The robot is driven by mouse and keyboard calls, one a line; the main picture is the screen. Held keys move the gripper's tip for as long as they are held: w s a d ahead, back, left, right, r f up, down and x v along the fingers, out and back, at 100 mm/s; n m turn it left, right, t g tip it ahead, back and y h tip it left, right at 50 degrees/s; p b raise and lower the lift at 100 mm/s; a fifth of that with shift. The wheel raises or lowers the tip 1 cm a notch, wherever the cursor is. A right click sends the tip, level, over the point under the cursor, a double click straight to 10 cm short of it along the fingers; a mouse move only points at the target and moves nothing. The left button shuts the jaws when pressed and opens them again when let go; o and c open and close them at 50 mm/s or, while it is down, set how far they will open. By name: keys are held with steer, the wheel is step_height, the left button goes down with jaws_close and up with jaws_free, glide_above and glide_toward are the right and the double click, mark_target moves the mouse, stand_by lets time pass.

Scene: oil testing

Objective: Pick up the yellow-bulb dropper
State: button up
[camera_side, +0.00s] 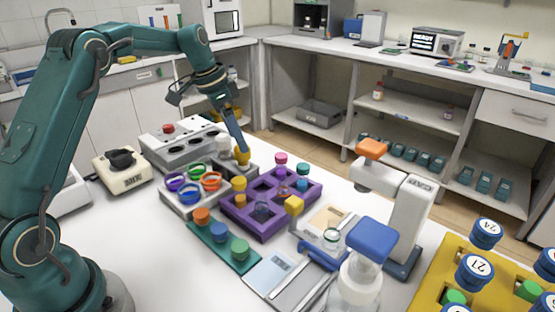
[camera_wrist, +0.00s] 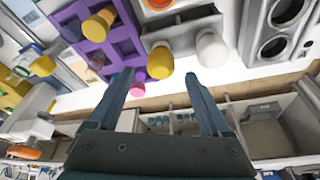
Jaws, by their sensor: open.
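The yellow-bulb dropper (camera_side: 242,158) stands in a grey holder (camera_side: 240,174) behind the purple rack, beside a white-topped one (camera_side: 224,144). In the wrist view its yellow bulb (camera_wrist: 160,60) shows beyond the fingertips, roughly midway between them, with the white top (camera_wrist: 211,48) to its right. My gripper (camera_side: 240,147) points down just above the yellow bulb in the side view. Its two fingers (camera_wrist: 160,80) are apart with nothing between them. I cannot tell the exact gap to the bulb. The dropper's lower part is hidden in the holder.
A purple rack (camera_side: 247,222) with coloured caps, including a yellow one (camera_side: 239,184), stands in front. A holder with coloured rings (camera_side: 196,209) is to the left. A grey unit with round wells (camera_side: 178,148) is behind. A white device (camera_side: 405,215) stands at right.

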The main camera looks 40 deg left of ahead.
mark_target(243, 164)
steer(key=shift+x, duration=2.45)
steer(key=shift+a, duration=0.1)
steer(key=c, duration=0.8)
